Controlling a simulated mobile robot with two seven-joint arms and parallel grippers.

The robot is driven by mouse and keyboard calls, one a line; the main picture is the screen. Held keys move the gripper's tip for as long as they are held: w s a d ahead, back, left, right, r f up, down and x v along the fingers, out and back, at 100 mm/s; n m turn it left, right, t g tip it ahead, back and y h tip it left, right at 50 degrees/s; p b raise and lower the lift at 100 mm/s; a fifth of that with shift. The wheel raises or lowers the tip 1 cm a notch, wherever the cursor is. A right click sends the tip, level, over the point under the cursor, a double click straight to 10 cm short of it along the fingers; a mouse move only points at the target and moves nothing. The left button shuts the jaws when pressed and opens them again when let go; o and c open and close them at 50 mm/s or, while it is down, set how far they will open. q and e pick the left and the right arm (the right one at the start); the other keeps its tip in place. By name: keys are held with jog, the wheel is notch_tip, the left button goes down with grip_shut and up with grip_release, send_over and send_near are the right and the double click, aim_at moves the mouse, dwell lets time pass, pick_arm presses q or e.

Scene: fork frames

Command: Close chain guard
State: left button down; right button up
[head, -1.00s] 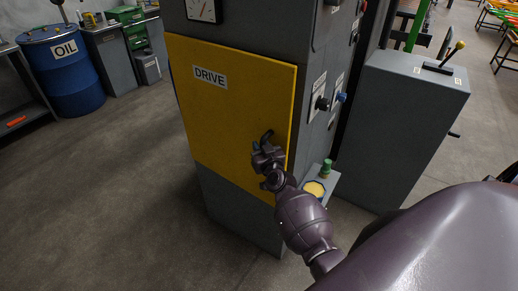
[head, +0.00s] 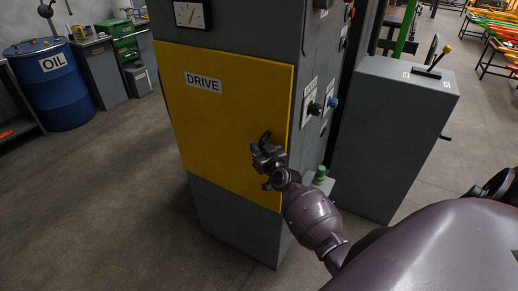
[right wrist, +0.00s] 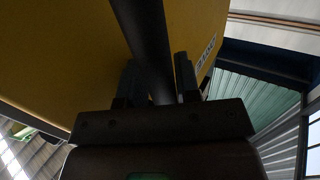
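The chain guard is the yellow panel (head: 215,120) marked DRIVE on the front of the grey cabinet. It looks flush or nearly flush with the cabinet face. My right gripper (head: 260,155) is at the dark handle (head: 266,137) near the panel's right edge. In the right wrist view the handle (right wrist: 150,45) runs as a dark bar between the two fingers of the right gripper (right wrist: 160,85), which look closed on it. The yellow panel (right wrist: 60,50) also fills the left of that view. My left gripper is not in view.
A grey console (head: 395,135) with a lever stands right of the cabinet. Knobs (head: 315,109) and a small green-topped item (head: 320,174) are on the cabinet's right side. A blue oil drum (head: 55,85) stands at the back left. The floor (head: 100,200) in front is clear.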

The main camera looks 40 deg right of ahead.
jog(key=shift+d+r, duration=0.1)
jog(key=shift+d, duration=0.15)
jog(key=s+a, duration=0.2)
jog(key=s, duration=0.8)
jog(key=shift+s+a, duration=0.2)
jog(key=shift+s, duration=0.1)
